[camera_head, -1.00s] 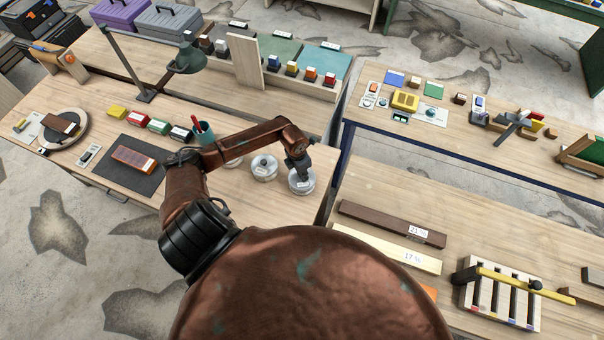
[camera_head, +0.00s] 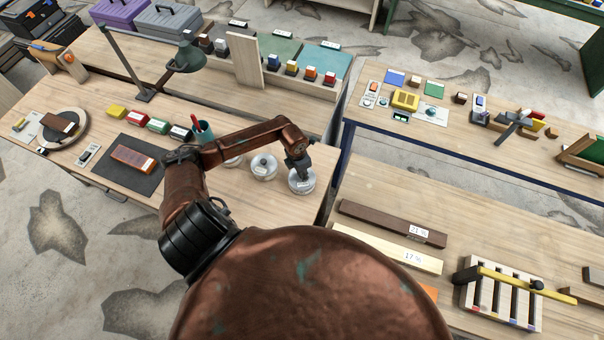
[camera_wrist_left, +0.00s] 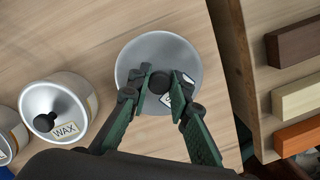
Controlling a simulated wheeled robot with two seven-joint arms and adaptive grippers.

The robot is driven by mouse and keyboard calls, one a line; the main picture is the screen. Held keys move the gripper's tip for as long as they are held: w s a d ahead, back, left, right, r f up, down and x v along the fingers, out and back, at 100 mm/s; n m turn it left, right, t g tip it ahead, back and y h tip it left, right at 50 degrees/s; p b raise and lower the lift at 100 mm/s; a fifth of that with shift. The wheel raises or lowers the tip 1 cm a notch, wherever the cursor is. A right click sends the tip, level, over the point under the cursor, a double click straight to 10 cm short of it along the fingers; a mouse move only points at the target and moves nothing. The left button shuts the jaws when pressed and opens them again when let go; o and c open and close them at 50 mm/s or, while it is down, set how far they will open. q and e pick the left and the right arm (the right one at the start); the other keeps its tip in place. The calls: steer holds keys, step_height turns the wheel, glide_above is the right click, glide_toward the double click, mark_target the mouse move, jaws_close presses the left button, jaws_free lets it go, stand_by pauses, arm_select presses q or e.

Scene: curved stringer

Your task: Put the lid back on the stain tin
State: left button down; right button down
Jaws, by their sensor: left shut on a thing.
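My left gripper (camera_wrist_left: 160,86) is shut on the black knob (camera_wrist_left: 160,81) of a round grey metal lid (camera_wrist_left: 150,50), pointing down at it. In the head view, the gripper (camera_head: 299,166) is over the rightmost round tin (camera_head: 302,186), near the bench's right end. A white label shows there, and part of one shows behind a finger in the wrist view; its text is unreadable. The lid hides what is below it, so I cannot tell whether it is seated on the tin or just above. My right gripper is not in view.
A tin labelled WAX (camera_wrist_left: 65,112), with its own knobbed lid, stands left of the held lid; it also shows in the head view (camera_head: 263,168). Another tin (camera_wrist_left: 8,130) is farther left. The bench edge and a gap lie close on the right, then boards (camera_wrist_left: 297,98) on another bench.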

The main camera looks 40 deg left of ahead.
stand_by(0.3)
arm_select(q)
steer(key=c, duration=1.7)
jaws_free()
steer(key=shift+o, duration=0.2)
steer(key=o, duration=0.4)
steer(key=shift+o, duration=0.2)
steer(key=shift+r, duration=0.1)
steer(key=shift+r+p, duration=2.2)
steer(key=shift+r, duration=1.25)
